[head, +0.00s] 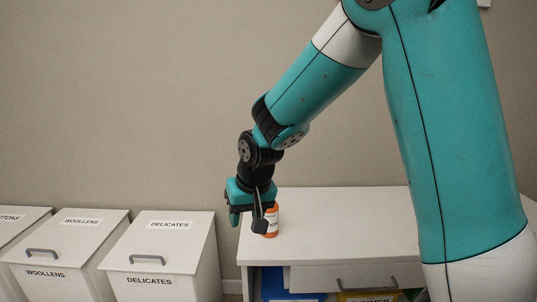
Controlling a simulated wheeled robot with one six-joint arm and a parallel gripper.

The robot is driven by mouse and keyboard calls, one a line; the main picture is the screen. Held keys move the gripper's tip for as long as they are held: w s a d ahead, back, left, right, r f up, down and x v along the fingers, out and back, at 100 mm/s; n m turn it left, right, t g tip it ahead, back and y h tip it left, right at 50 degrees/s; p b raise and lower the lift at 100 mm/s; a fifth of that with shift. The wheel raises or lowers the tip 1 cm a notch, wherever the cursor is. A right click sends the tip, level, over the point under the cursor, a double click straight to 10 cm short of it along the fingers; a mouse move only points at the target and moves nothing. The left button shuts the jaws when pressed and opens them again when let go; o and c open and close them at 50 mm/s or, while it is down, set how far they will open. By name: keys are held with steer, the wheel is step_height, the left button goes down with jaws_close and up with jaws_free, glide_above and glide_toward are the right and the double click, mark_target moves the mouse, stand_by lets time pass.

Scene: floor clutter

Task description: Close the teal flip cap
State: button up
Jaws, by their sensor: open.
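An orange bottle (272,219) with a white label stands upright near the left end of the white worktop. My gripper (247,221) points down just left of the bottle and partly in front of it. Its fingers are apart, and I see nothing held between them. The top of the bottle is hidden behind my gripper. I cannot make out the teal flip cap or tell how it stands; my gripper is teal too. I cannot tell whether a finger touches the bottle.
The white worktop (345,222) is clear to the right of the bottle, up to my arm. Below it are a handled drawer front and shelves with blue and yellow items. White lidded bins labelled WOOLLENS (66,245) and DELICATES (163,245) stand at the left.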

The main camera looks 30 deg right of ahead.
steer(key=w+d+r+m+h+p, duration=0.35)
steer(key=w+d+r+p, duration=0.35)
steer(key=d+r+p, duration=0.6)
steer(key=w+a+p+x, duration=0.1)
steer(key=p+x, duration=0.5)
steer(key=x, duration=1.3)
steer(key=shift+a+f+m+t, duration=0.3)
steer(key=shift+a+f+m, duration=0.15)
steer(key=shift+a, duration=0.05)
steer(key=shift+c, duration=0.3)
jaws_close()
steer(key=b, duration=0.1)
steer(key=t+b, duration=0.1)
steer(key=b, duration=0.1)
steer(key=shift+s+a+f+h, duration=0.15)
steer(key=shift+f+h, duration=0.2)
steer(key=shift+f, duration=0.05)
steer(key=shift+o, duration=0.3)
jaws_free()
